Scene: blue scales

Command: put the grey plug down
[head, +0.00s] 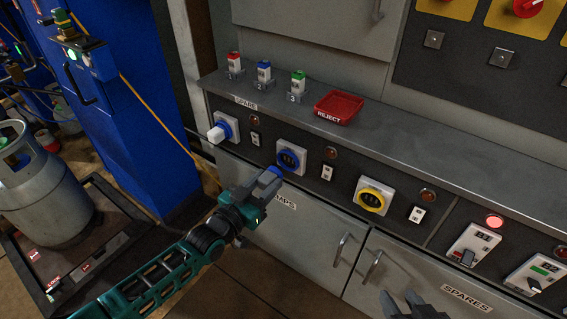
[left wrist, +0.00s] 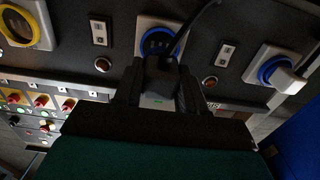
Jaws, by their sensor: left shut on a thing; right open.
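My left gripper (head: 262,188) is shut on the grey plug. In the left wrist view the plug (left wrist: 161,76) is a dark body between the two fingers, with a dark cord running up to the right. In the head view mostly a small blue and grey end (head: 270,176) shows. The gripper is in front of and below the middle blue-ringed socket (head: 291,158); in the left wrist view the plug partly covers that socket (left wrist: 158,38). I cannot tell whether they touch. My right gripper (head: 412,306) is open at the bottom edge, partly cut off.
A white plug (head: 217,134) sits in the left blue-ringed socket. A yellow-ringed socket (head: 372,198) is to the right. On the grey ledge (head: 400,135) stand three small coloured plugs in numbered holders and a red REJECT tray (head: 339,106). The ledge right of the tray is clear.

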